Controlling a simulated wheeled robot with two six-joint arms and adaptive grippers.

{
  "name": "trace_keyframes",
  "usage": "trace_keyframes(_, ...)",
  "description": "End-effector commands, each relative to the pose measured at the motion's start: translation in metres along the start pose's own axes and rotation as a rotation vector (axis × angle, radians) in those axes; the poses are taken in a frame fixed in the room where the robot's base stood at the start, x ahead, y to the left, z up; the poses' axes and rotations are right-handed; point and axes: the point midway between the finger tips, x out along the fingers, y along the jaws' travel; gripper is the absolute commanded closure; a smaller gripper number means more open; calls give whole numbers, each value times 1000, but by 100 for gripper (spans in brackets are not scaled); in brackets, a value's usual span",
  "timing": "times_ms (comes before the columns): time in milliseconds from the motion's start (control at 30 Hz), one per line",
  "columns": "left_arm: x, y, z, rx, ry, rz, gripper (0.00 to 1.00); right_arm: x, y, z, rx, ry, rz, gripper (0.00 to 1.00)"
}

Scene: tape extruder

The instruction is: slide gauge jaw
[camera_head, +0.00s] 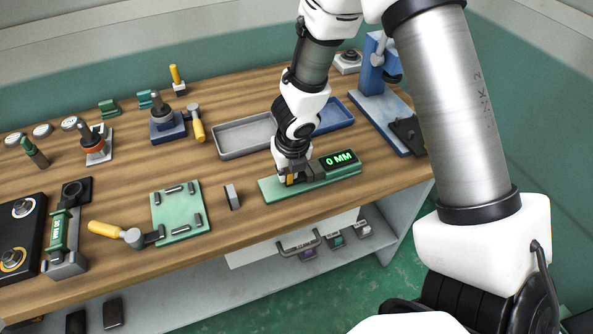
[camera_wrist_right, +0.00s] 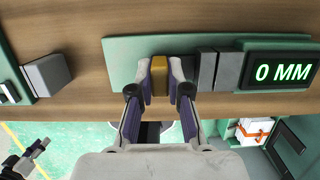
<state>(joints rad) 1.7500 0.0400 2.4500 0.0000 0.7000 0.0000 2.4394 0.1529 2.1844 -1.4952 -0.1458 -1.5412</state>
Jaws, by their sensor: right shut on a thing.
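The gauge (camera_head: 335,179) is a flat green base on the bench, with a lit display (camera_head: 340,161) reading 0 MM at its right end. In the right wrist view the gauge base (camera_wrist_right: 125,60) carries a yellow block (camera_wrist_right: 159,76) and two grey blocks (camera_wrist_right: 217,70) beside the display (camera_wrist_right: 282,72). My right gripper (camera_head: 290,180) is over the gauge's left part. Its two fingers (camera_wrist_right: 159,85) are shut on the yellow block, one on each side. I cannot tell how the yellow block joins the grey ones. My left gripper is not in view.
A loose grey block (camera_head: 232,197) stands left of the gauge, near a green plate with pegs (camera_head: 180,213). A grey tray (camera_head: 245,137) and a blue tray (camera_head: 337,115) lie behind. A blue press stand (camera_head: 375,85) is at the back right. The bench's front edge is close.

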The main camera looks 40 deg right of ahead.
Motion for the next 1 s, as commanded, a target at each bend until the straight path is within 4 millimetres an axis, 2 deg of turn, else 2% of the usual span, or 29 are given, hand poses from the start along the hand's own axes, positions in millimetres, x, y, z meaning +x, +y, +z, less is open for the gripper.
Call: trace_keyframes(1000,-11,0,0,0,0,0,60,-1,31,1,-2,-1,-1,100)
